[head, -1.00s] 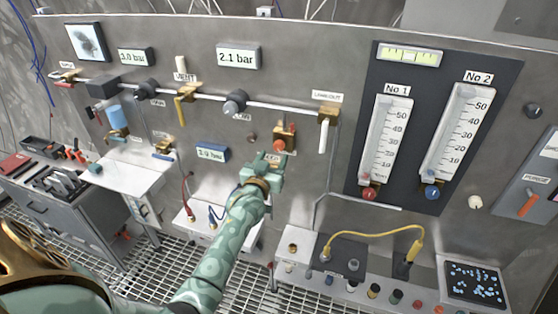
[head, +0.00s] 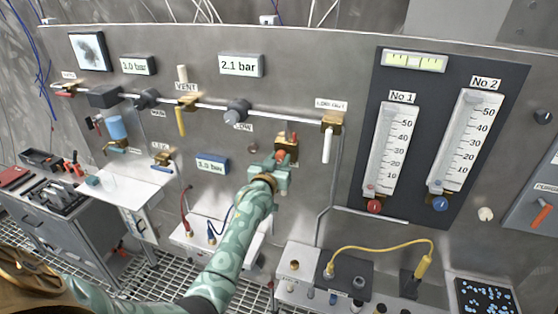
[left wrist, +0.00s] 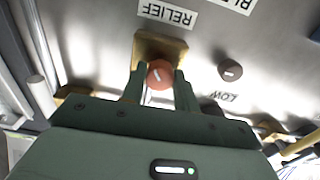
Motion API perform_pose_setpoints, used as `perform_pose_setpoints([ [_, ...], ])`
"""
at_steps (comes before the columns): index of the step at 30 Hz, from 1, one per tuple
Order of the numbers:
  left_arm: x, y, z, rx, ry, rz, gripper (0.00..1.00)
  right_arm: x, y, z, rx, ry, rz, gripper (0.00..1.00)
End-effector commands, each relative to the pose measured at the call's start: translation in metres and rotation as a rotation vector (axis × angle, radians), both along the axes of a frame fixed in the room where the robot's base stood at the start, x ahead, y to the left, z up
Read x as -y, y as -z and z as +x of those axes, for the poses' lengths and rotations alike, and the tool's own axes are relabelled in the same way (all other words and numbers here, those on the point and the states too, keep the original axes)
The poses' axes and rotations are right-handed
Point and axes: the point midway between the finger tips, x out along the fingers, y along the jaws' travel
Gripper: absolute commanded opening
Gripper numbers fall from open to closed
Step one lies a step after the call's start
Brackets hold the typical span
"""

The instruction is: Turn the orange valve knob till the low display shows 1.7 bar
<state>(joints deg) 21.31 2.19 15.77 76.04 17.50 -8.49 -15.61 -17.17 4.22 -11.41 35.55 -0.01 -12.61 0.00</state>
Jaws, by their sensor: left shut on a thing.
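The orange valve knob (left wrist: 160,73) with a white mark sits on a brass block beside the RELIEF label in the left wrist view. In the head view the orange knob (head: 281,155) is partly hidden by my gripper. My left gripper (head: 279,166) is shut on it, with one finger on each side, as the left wrist view also shows (left wrist: 159,82). The blue-framed low display (head: 212,165) is on the panel left of the gripper; its small digits are blurred, perhaps 1.9 bar. My right gripper is not in view.
Displays read 2.1 bar (head: 240,65) and about 3.0 bar (head: 138,65). A small dark knob (left wrist: 230,70) is close beside the gripper. A white-handled valve (head: 328,140) is to the right. A bench with a yellow cable (head: 385,248) stands below right.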

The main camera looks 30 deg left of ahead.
Motion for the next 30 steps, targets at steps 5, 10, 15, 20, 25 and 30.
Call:
perform_pose_setpoints([
  [5, 0.0, 0.0, 0.0, 0.006, 0.0, -0.026, 0.07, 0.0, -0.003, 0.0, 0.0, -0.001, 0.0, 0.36],
  [10, 0.0, -0.001, 0.0, 0.024, 0.001, -0.105, 0.07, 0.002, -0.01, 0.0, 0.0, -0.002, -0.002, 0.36],
  [15, 0.0, -0.002, 0.0, 0.053, 0.001, -0.227, 0.08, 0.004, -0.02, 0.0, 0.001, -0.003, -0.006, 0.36],
  [20, 0.0, -0.002, 0.0, 0.084, 0.0, -0.352, 0.08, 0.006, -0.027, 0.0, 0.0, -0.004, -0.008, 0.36],
  [25, 0.0, -0.001, 0.0, 0.114, 0.001, -0.477, 0.08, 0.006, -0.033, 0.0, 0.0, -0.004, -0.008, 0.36],
  [30, 0.0, -0.001, 0.0, 0.138, 0.0, -0.576, 0.07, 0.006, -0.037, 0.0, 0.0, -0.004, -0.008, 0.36],
])
